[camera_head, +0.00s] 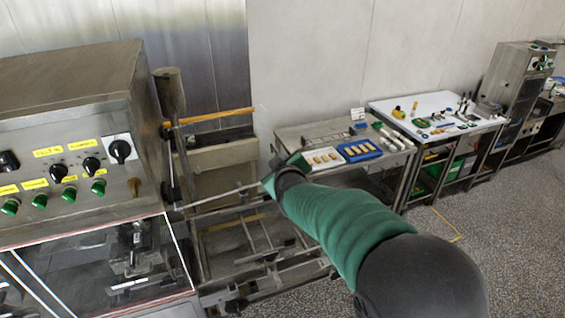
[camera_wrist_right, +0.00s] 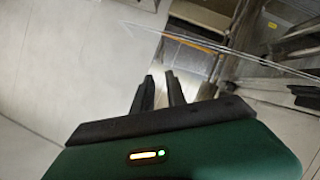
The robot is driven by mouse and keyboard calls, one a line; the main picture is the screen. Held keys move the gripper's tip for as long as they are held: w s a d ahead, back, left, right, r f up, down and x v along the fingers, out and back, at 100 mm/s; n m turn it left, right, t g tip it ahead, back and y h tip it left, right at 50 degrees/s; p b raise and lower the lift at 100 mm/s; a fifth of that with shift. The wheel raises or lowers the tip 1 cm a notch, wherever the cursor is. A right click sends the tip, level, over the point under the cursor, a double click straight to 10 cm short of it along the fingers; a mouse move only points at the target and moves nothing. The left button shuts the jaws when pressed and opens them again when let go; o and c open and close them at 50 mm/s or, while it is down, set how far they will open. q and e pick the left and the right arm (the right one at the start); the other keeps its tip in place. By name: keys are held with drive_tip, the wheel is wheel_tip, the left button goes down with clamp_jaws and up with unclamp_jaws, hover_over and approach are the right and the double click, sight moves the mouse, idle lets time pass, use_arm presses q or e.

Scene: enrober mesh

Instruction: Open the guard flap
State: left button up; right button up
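A clear panel, which looks like the guard flap, stands beside the steel machine. Its orange strip (camera_head: 210,116) and dark hinge-like mounts at the left post show in the head view. The panel is hard to make out, and I cannot tell how far it stands open. Thin clear edges and an orange strip (camera_wrist_right: 187,40) cross the right wrist view beyond the fingers. My right gripper (camera_wrist_right: 159,77) has two dark fingers slightly apart with nothing between them. In the head view its green body (camera_head: 269,184) is close to the panel's right side; contact is unclear. My left gripper is out of view.
The machine's control face (camera_head: 60,170) has knobs, green buttons and yellow labels, above a clear front window (camera_head: 95,255). A metal frame (camera_head: 255,255) lies below my right gripper. A steel table with trays (camera_head: 300,135) and a white-topped bench (camera_head: 395,103) stand behind.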

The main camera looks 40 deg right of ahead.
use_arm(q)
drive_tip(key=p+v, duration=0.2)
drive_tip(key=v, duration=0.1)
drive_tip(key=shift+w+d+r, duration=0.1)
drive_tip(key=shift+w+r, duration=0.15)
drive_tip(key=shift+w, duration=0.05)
use_arm(e)
drive_tip(key=v, duration=0.5)
drive_tip(key=shift+r, duration=0.15)
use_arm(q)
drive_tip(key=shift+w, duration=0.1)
use_arm(e)
drive_tip(key=shift+d, duration=0.1)
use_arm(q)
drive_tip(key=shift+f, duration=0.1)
